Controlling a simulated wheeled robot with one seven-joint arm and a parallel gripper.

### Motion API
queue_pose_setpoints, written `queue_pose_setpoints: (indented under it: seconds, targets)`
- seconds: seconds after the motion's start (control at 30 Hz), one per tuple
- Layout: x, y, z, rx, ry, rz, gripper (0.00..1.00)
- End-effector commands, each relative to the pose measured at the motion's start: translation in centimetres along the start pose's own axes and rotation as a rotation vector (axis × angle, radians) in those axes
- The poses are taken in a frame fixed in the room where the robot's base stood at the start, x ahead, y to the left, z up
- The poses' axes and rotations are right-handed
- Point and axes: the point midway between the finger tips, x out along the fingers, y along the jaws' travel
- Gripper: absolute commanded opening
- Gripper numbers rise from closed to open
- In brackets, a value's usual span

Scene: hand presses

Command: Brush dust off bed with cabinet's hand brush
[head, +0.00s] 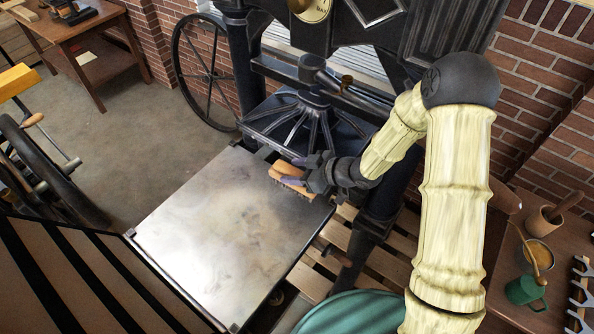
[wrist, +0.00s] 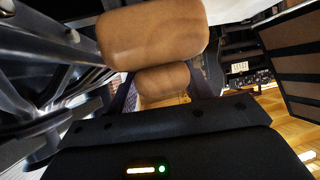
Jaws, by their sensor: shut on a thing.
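The press bed (head: 215,225) is a flat, shiny metal plate in front of the black press, with faint tan smudges across its surface. My gripper (head: 300,174) is at the bed's far right corner, close to the press's platen. It is shut on the hand brush (head: 286,170), a tan wooden-backed brush. In the wrist view the brush's rounded wooden body (wrist: 152,35) fills the top middle between the fingers. The bristles are mostly hidden, and I cannot tell whether they touch the bed.
The black platen (head: 305,122) hangs just behind my gripper, with a heavy press column beside it. A wooden surface (head: 500,215) at right holds a green mug (head: 525,292) and a mortar (head: 541,221). A spoked wheel (head: 207,75) stands behind the bed. The bed's top is otherwise clear.

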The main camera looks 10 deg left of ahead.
Motion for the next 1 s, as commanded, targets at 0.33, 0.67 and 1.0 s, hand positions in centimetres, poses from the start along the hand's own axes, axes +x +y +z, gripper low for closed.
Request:
queue_pose_setpoints:
  seconds: [0.33, 0.67, 1.0]
  targets:
    - [0.3, -0.3, -0.1, -0.004, 0.001, -0.007, 0.22]
    - [1.2, -0.2, 1.8, -0.001, 0.000, -0.003, 0.22]
    - [2.7, -0.1, 4.5, -0.002, 0.001, -0.002, 0.22]
